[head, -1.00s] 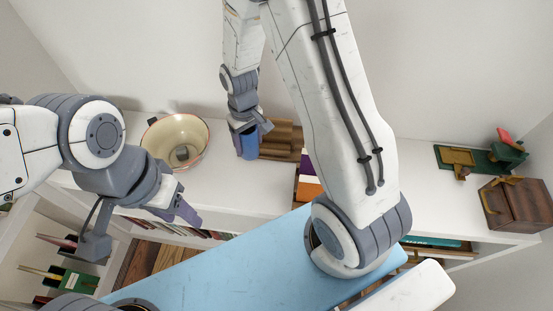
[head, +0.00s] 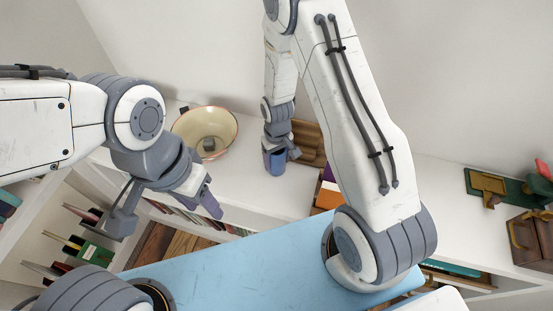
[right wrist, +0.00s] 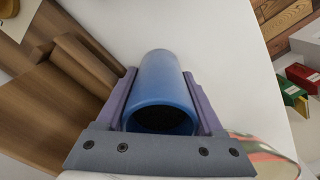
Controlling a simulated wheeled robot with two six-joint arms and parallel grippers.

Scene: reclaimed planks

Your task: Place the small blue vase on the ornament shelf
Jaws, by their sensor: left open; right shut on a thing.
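The small blue vase (head: 277,163) is at the white counter, in front of the brown wooden stepped shelf (head: 309,144). My right gripper (head: 279,153) is shut on it from above. In the right wrist view the vase (right wrist: 163,85) sits between the two fingers of the gripper (right wrist: 167,100), its dark round opening facing the camera. The stepped shelf (right wrist: 62,75) is just left of it there, close to the left finger. I cannot tell whether the vase's base touches the counter. My left gripper (head: 209,203) is open and empty, in front of the counter edge.
A cream bowl (head: 205,132) stands left of the vase. Upright books (head: 328,191) stand right of it, partly behind my right arm. A wooden box (head: 532,237) and a green-based ornament (head: 490,186) are at the far right. Bare counter (head: 245,185) lies between bowl and vase.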

